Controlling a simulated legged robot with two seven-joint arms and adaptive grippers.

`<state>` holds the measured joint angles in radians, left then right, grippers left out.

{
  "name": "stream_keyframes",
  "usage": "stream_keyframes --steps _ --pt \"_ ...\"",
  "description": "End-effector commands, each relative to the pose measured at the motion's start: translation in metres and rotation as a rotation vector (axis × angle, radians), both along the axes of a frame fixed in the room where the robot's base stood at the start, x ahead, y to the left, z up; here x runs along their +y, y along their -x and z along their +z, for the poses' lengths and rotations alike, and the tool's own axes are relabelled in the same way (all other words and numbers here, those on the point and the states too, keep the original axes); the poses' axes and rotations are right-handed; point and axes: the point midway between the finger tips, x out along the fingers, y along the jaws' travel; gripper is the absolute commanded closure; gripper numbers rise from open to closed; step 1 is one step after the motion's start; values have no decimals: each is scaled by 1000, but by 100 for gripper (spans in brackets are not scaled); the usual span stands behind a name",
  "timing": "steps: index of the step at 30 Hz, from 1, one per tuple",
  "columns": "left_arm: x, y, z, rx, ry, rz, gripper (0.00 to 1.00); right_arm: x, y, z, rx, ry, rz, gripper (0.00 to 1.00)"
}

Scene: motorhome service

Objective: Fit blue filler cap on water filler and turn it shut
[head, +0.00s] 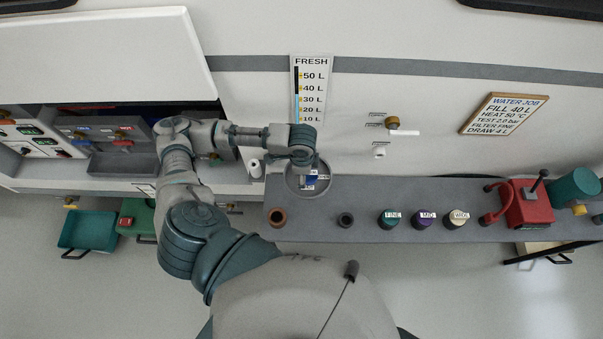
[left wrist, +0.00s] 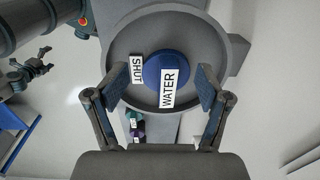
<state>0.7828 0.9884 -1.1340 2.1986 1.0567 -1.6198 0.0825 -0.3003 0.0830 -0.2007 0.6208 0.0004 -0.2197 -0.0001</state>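The blue filler cap (left wrist: 155,70), with a white WATER label, sits within the round grey water filler dish (left wrist: 212,45). A white SHUT label (left wrist: 136,68) lies beside it in the dish. In the head view the dish (head: 289,187) is at the shelf's left end, and the cap (head: 310,184) is partly hidden by my left gripper (head: 308,172). In the left wrist view my left gripper (left wrist: 158,88) is open, one finger each side of the cap, with gaps visible. My right gripper (left wrist: 42,62) looks open and empty, away from the dish at far left. Whether the cap is seated cannot be told.
On the grey shelf (head: 365,195) stand an orange-brown ring (head: 277,217), a dark ring (head: 345,219), and FINE (head: 389,218), MID (head: 425,218) and third (head: 458,218) filter jars. A red pump (head: 527,205) is at right. A FRESH gauge (head: 311,85) is above the dish.

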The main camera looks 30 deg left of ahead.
Motion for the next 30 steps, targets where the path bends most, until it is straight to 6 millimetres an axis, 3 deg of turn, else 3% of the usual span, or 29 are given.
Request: stream_keyframes --steps 9,15,30 --pt "-2 1 69 -6 0 -1 23 2 0 0 0 -2 -1 8" --pt "-3 2 99 -2 0 -1 23 2 0 0 0 -2 -2 8" --pt "-3 3 107 1 -1 -1 23 2 -1 0 -1 -2 -2 8"
